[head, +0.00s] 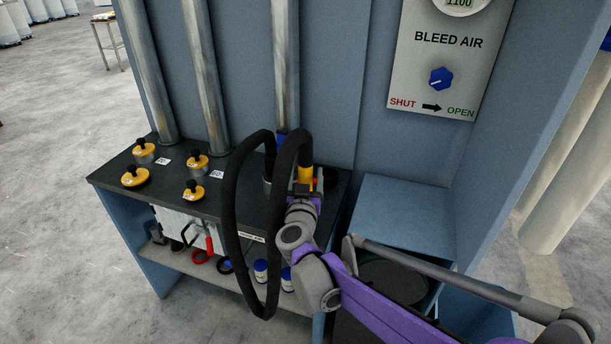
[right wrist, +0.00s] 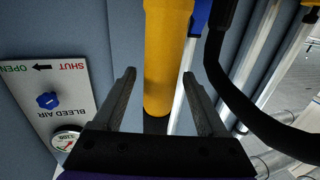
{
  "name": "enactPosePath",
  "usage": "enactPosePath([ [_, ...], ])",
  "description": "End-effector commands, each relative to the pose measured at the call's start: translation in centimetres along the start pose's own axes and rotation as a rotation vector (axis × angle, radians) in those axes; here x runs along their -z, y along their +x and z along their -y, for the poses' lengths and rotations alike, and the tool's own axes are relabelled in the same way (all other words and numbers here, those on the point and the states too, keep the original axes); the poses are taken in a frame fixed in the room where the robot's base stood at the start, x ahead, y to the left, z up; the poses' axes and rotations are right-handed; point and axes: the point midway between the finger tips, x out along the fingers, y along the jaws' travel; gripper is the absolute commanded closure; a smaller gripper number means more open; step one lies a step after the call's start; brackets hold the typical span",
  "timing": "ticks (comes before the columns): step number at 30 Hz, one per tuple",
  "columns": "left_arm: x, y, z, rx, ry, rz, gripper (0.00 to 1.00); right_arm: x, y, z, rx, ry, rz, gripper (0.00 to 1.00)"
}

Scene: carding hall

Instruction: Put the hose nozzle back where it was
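The hose nozzle is a yellow cylinder (head: 306,174) with a black hose (head: 236,215) looping down beside it. In the right wrist view the nozzle (right wrist: 168,60) stands between the two fingers of my right gripper (right wrist: 159,75). The fingers are apart, with a gap visible between the left finger and the nozzle. In the head view my right gripper (head: 308,187) is at the nozzle, mostly hidden by its own arm. A blue part (right wrist: 199,15) shows close beside the nozzle; I cannot tell whether they touch. My left gripper is not in view.
A dark bench top (head: 115,180) carries several yellow-based black knobs. Metal pipes (head: 204,80) rise behind it. A shelf (head: 190,264) below holds tools and small bottles. The bleed air panel (head: 443,60) and a blue box (head: 405,205) are to the right.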

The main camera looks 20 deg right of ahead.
Motion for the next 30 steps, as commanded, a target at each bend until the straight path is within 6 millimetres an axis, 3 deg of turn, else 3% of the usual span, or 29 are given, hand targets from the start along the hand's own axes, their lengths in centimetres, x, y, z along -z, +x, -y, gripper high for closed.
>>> enactPosePath([
  [8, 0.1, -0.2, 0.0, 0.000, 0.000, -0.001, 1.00, 0.3, -0.7, 0.0, 0.001, 0.000, 0.000, 0.25],
  [21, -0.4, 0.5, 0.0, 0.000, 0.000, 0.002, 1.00, 0.2, -9.5, 0.1, 0.004, 0.001, 0.001, 0.25],
  [30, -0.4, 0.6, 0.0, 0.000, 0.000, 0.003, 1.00, 0.3, -12.0, 0.0, 0.000, 0.000, 0.000, 0.25],
])
